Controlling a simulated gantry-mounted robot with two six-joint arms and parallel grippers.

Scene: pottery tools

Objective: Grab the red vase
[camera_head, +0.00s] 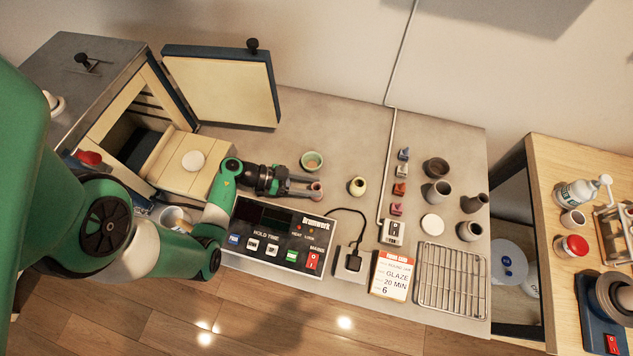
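A small reddish-pink vase (317,190) stands on the grey worktop (360,125), just behind the control box. My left gripper (311,188) reaches it from the left, held low and roughly level. Its two dark fingers are apart, and the vase is at their tips, partly covered by them. I cannot make out clear contact between the fingers and the vase. My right gripper is not in view.
The control box (270,237) is in front. Several dark pots and a wire rack (452,280) are farther right. An open kiln (125,125) stands left.

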